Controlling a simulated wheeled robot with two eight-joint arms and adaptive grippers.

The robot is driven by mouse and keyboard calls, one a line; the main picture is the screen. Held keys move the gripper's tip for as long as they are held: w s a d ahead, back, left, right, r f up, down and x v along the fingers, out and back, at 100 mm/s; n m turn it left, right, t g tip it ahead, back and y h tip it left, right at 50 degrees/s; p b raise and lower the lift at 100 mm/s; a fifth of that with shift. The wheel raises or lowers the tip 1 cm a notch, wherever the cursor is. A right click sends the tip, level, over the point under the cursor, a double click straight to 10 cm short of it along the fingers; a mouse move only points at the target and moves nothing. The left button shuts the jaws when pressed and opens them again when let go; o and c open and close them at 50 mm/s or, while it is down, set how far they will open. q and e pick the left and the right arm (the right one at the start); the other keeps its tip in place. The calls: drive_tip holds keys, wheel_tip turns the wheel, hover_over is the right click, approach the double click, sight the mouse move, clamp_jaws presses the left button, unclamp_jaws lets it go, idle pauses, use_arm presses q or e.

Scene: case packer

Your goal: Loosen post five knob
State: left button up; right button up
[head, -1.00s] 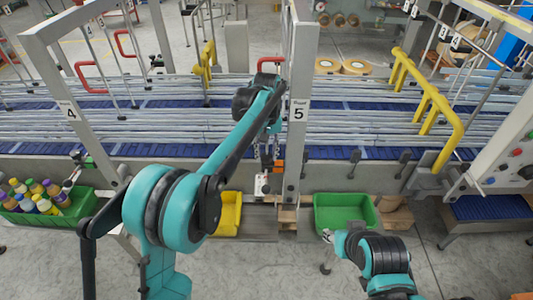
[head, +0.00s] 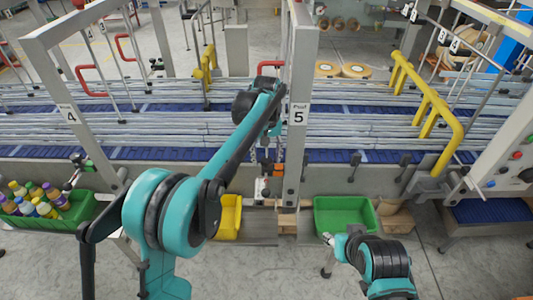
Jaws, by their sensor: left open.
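Post five (head: 299,150) is a grey upright with a "5" label, standing at the conveyor's near side. My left arm reaches over to it from the left. My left gripper (head: 268,158) hangs beside the post's lower part, pointing down, with its fingers apart. A small orange part (head: 279,169) and a pale block with a dark knob (head: 262,188) sit at the post's left, close under the fingers. I cannot tell whether the fingers touch them. My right gripper (head: 329,240) is low at the right by the green bin; its fingers are too small to read.
A green bin (head: 343,202) and a yellow bin (head: 229,203) stand either side of post five. A green crate of bottles (head: 72,218) is at the left, near post four (head: 85,140). A yellow guard rail (head: 437,112) crosses the conveyor (head: 170,154) at the right.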

sight(265, 160)
use_arm(q)
wheel_tip(265, 160, up, 12)
idle(0.4)
idle(0.3)
drive_tip(key=s+a+f+m+t+b, duration=0.1)
drive_tip(key=s+a+f+t+b, duration=0.3)
drive_tip(key=s+a+f+b, duration=0.8)
drive_tip(key=s+a+f+t+b, duration=0.1)
drive_tip(key=s+f+b, duration=0.3)
drive_tip(key=f, duration=0.4)
drive_tip(key=s+a+f+t+b, duration=0.1)
drive_tip(key=s+f+b, duration=0.3)
drive_tip(key=f, duration=0.5)
drive_tip(key=s+a+f+m+t+b, duration=0.1)
drive_tip(key=s+f+b, duration=0.3)
drive_tip(key=s+f, duration=0.4)
drive_tip(key=shift+a+f+b, duration=0.2)
drive_tip(key=shift+a+b, duration=0.1)
drive_tip(key=shift+a, duration=0.5)
